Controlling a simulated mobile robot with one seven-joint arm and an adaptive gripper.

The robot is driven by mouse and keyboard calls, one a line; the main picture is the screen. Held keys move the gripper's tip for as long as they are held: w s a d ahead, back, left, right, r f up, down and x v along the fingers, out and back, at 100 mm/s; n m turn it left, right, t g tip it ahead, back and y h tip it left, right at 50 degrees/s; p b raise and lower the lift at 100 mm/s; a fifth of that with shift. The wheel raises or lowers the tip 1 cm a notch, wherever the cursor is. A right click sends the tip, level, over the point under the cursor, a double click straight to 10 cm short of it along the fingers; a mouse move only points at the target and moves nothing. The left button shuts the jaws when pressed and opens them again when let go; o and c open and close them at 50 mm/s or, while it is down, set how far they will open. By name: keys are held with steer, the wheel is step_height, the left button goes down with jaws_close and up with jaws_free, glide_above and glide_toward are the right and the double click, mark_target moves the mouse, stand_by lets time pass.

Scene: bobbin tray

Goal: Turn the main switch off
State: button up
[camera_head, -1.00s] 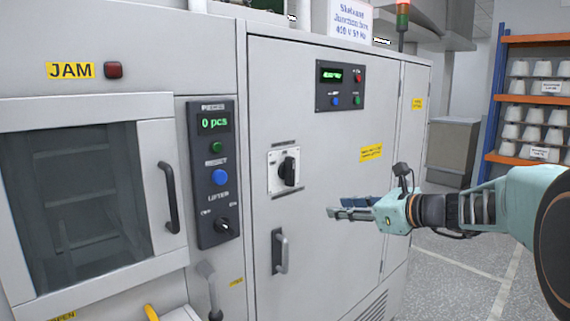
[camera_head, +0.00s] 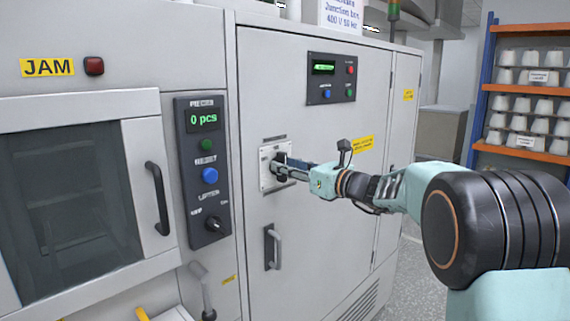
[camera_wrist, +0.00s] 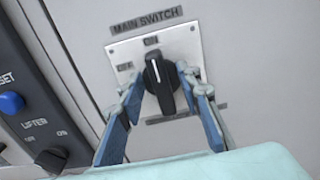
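The main switch is a black rotary knob (camera_wrist: 160,84) on a white square plate (camera_wrist: 122,52), under a "MAIN SWITCH" label. In the wrist view its white mark points up to "ON"; "OFF" is at its left. My gripper (camera_wrist: 166,98) is open, with one blue finger on each side of the knob. The right finger is close to the knob; I cannot tell whether it touches. In the head view my gripper (camera_head: 277,170) is at the plate (camera_head: 266,182) and hides most of the knob.
A control strip (camera_head: 206,172) with a green button, blue button and lifter knob is left of the switch. A door handle (camera_head: 272,248) is below it, and a small display panel (camera_head: 331,80) above right. A shelf with cones (camera_head: 527,88) stands far right.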

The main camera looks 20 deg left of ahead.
steer(key=shift+w+a, duration=0.2)
steer(key=shift+a, duration=0.15)
steer(key=shift+c, duration=0.3)
jaws_close()
